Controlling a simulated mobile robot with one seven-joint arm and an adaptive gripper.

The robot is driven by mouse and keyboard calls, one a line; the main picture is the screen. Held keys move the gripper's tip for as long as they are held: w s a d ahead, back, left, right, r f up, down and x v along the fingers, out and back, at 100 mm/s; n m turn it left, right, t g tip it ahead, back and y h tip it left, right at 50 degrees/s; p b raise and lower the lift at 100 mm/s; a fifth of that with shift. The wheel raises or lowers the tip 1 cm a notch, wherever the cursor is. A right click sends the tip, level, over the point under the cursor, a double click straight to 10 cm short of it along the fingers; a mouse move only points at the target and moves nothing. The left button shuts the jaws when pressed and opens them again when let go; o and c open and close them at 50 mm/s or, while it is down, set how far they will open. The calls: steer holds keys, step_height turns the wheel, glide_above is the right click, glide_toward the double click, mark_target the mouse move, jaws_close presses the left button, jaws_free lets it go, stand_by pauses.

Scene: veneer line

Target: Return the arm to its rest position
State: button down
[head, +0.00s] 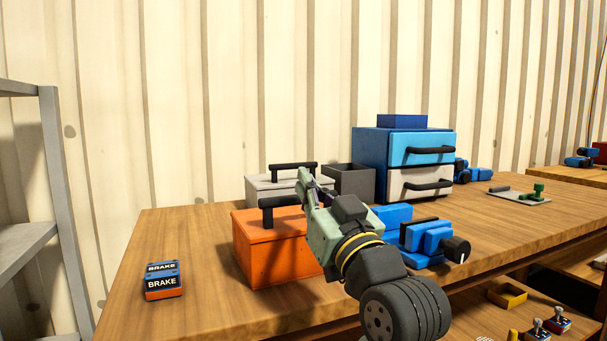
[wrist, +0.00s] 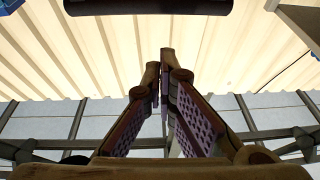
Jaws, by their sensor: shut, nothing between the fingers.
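My gripper (head: 309,186) is raised above the workbench, in front of the orange and grey boxes in the head view. In the wrist view my gripper (wrist: 166,75) has its two fingers together at the tips with nothing between them. The wrist view looks toward the pale corrugated wall and the structure along its top. The arm reaches up from the lower right of the head view, with its dark round joint near the bench's front edge.
An orange box (head: 275,253) and grey box (head: 262,186) with black handles stand close by. A blue vise-like device (head: 428,241) is right of the gripper. A blue drawer unit (head: 380,151) stands behind. A BRAKE box (head: 163,283) lies left. The bench's (head: 205,240) left part is mostly clear.

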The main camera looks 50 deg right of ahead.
steer(key=shift+v, duration=2.3)
steer(key=shift+f, duration=0.15)
